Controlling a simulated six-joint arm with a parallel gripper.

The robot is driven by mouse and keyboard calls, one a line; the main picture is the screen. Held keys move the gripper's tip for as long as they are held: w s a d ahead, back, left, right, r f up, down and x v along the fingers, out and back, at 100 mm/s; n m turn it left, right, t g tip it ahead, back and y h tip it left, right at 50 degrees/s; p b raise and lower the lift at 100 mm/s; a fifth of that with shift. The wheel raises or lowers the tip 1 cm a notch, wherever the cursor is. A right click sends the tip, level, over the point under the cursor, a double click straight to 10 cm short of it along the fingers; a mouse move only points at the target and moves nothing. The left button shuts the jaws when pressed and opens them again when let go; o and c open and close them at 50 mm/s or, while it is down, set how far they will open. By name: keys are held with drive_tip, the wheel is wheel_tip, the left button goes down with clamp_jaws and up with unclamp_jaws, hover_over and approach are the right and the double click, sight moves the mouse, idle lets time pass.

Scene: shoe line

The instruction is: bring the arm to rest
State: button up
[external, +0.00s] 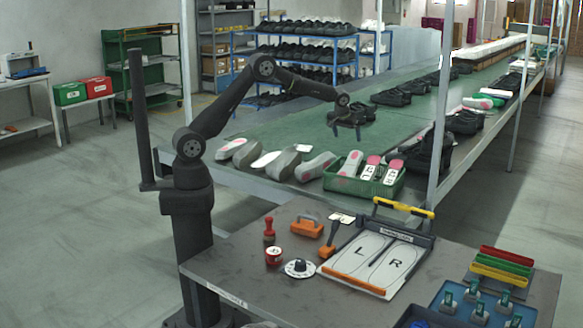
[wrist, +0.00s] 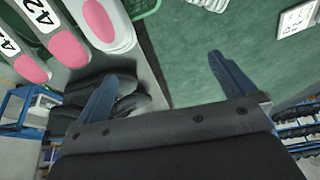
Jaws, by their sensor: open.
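My gripper (external: 347,131) hangs at the end of my raised arm, over the green conveyor belt (external: 240,130). In the wrist view my gripper (wrist: 165,95) has its two blue-grey fingers spread wide. Nothing is between the fingers, so it is open and empty. Below it the wrist view shows bare green belt and, at the left, dark shoes (wrist: 130,105) partly behind one finger. Insoles with pink heels (wrist: 97,20) and number labels lie at the upper left there.
A green crate (external: 345,186) with insoles stands at the belt's near edge, with grey shoe forms (external: 280,163) left of it. Black shoes (external: 395,96) line the belt. The front table holds an L/R board (external: 375,258), a red stamp (external: 269,229) and orange tools (external: 306,226). A post (external: 440,100) rises right of my gripper.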

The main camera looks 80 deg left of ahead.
drive_tip(key=shift+m+h, duration=0.3)
drive_tip(key=shift+m, duration=0.3)
drive_tip(key=d, duration=0.2)
drive_tip(key=w+d, duration=0.1)
drive_tip(key=d, duration=0.1)
drive_tip(key=w+d, duration=0.1)
drive_tip(key=d, duration=0.2)
